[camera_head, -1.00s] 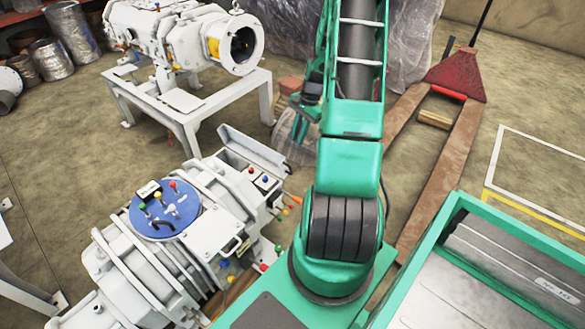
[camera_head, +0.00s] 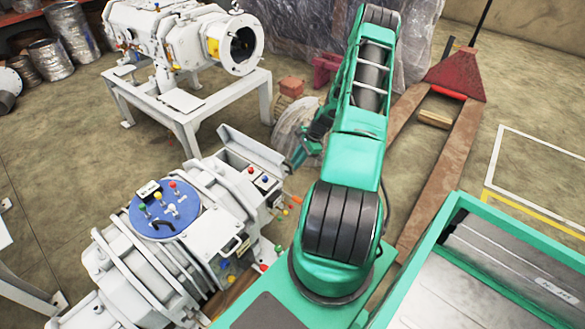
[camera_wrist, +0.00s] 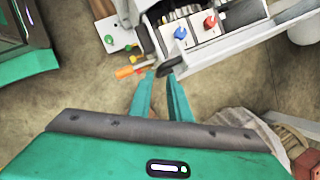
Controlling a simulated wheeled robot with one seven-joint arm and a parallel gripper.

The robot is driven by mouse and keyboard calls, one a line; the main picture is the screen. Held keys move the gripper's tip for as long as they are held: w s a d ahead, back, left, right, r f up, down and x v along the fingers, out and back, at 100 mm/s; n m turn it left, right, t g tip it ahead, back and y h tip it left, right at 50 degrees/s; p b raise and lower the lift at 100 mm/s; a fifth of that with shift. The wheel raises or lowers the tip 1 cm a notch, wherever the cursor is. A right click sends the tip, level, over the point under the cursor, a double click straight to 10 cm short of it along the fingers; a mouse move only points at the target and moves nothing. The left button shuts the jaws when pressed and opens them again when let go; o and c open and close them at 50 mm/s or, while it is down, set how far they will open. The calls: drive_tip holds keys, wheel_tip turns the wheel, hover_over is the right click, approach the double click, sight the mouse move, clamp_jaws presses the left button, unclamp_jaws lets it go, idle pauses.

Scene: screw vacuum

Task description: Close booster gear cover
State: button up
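The booster gear cover (camera_head: 250,150) is a light grey flap standing open on the white booster machine (camera_head: 150,265). Below it is a compartment with red and blue knobs (camera_head: 258,178). In the wrist view the cover (camera_wrist: 245,52) is a long pale panel beside the knobs, with a dark end piece near my fingertips. My gripper (camera_wrist: 160,76) is open and empty, its two green fingers apart and pointing toward that end. I cannot tell whether they touch it. In the head view my gripper (camera_head: 298,157) is just right of the cover, partly hidden by my arm.
A second white machine (camera_head: 185,40) stands on a frame at the back left. An orange-tipped part (camera_wrist: 128,71) sticks out left of my fingers. Open floor lies between the machines.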

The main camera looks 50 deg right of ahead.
drive_tip(key=shift+x, duration=2.15)
